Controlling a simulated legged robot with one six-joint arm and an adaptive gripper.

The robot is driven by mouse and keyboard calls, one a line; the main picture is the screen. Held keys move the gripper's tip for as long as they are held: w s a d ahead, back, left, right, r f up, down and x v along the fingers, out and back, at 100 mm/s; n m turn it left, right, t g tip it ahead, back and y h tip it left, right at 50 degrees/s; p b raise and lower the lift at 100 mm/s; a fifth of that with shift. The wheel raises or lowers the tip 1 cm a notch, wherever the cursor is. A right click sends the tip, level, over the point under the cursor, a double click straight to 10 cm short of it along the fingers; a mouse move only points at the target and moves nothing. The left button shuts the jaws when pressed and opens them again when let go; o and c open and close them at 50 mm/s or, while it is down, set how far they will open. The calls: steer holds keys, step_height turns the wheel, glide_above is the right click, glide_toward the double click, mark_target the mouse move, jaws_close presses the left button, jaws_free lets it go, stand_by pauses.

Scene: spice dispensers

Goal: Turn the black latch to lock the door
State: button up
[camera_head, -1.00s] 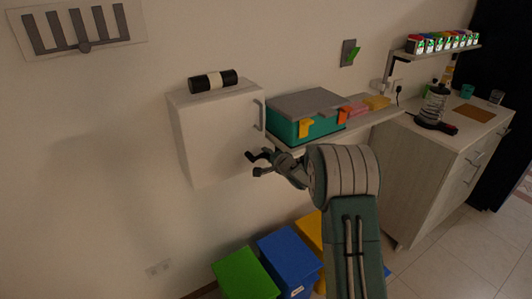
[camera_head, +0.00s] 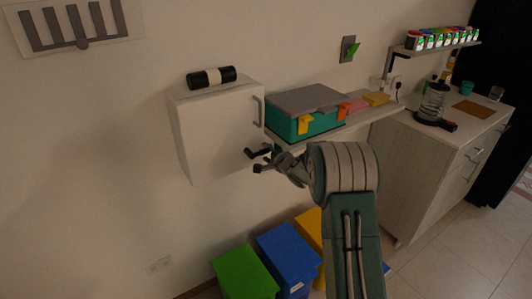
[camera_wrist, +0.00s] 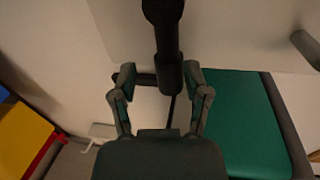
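A black latch (camera_wrist: 167,45) reaches down from the top of the wrist view as a dark bar with a rounded thicker end. The white cabinet door (camera_head: 231,127) has a grey upright handle (camera_head: 258,111). My gripper (camera_head: 263,160) is by the cabinet's lower right corner. In the wrist view my gripper (camera_wrist: 159,80) is open, with one finger on each side of the latch's end. The right finger is very close to it; I cannot tell whether it touches. In the head view, dark fingertips and the latch are too small to separate surely.
A teal box (camera_head: 300,122) with a grey lid stands on the shelf just right of the cabinet. A black-and-white cylinder (camera_head: 211,77) lies on the cabinet. Green (camera_head: 244,272) and blue (camera_head: 289,262) bins stand below. A counter (camera_head: 445,135) is at the right.

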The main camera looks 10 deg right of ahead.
steer(key=shift+r, duration=0.15)
steer(key=shift+s+d+r, duration=0.1)
steer(key=shift+s, duration=0.2)
steer(key=v, duration=1.1)
steer(key=shift+f, duration=0.2)
steer(key=shift+s+d, duration=0.1)
steer(key=shift+s, duration=0.05)
